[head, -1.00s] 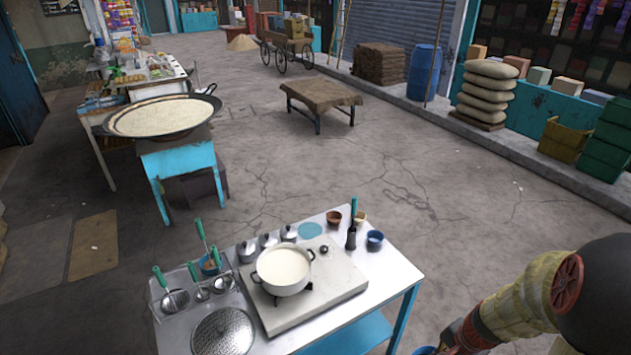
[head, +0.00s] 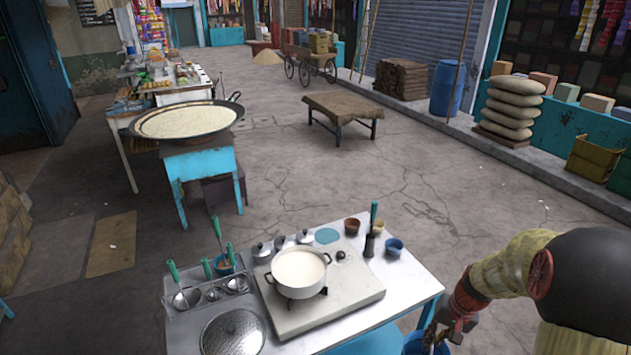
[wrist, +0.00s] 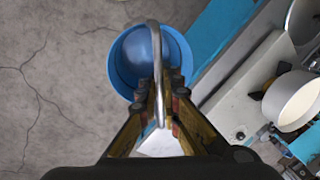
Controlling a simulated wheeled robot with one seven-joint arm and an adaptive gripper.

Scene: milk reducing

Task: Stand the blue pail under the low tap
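The blue pail (wrist: 126,62) shows in the wrist view, seen from above, with its metal bail handle (wrist: 156,50) raised. My gripper (wrist: 161,90) has its fingers closed in on the handle, one on each side. In the head view, the pail (head: 420,345) is at the bottom edge, right of the cooking table, below my gripper (head: 449,328), and is mostly cut off. I cannot tell from these frames how high its base is above the ground. No tap can be made out in either view.
The metal-topped cooking table (head: 410,283) with a white pot (head: 299,272) on a stove stands close left of the pail. A blue stand with a wide pan (head: 187,120) is farther left. A low cloth-covered table (head: 343,105) stands beyond. Open paving (head: 330,180) lies between.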

